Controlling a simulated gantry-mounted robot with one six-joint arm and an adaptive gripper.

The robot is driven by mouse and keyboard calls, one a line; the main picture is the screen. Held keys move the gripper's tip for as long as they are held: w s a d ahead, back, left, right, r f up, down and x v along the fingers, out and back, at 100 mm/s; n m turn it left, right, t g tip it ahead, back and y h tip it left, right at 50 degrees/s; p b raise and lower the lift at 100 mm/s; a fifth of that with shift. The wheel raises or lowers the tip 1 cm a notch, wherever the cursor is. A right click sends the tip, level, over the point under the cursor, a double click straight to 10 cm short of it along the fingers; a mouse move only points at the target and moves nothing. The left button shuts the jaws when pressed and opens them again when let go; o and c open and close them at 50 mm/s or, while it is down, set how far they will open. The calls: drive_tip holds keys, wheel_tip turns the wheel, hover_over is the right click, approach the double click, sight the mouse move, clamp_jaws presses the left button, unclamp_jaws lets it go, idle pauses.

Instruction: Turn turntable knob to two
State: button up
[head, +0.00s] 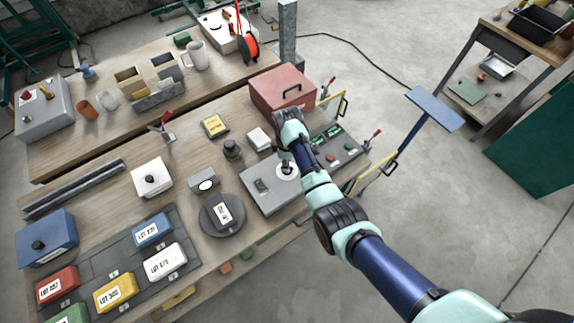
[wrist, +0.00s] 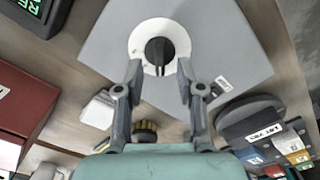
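The bar stands nearly upright in the wrist view; no dial numbers are legible. My gripper (wrist: 159,68) is open, its two fingertips to the left and right of the knob with gaps on both sides. In the head view my gripper (head: 287,165) points down over the dial and hides most of it. The dark round turntable (head: 208,222) is left of the box and carries a white labelled block (head: 222,212).
A red case (head: 283,90) stands behind my arm. A panel with green displays (head: 335,146) is right of the control box. A small white box (head: 259,139) and a dark round knob-like item (head: 232,149) lie behind it. Coloured lot boxes (head: 115,292) fill the front left.

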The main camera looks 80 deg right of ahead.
drive_tip(key=shift+f, duration=1.4)
clamp_jaws()
drive_tip(key=shift+m, duration=0.3)
drive_tip(key=m+p, duration=0.1)
drive_tip(key=m, duration=0.2)
drive_tip(key=shift+m, duration=0.3)
drive_tip(key=shift+m+p, duration=0.45)
drive_tip(key=shift+m, duration=1.85)
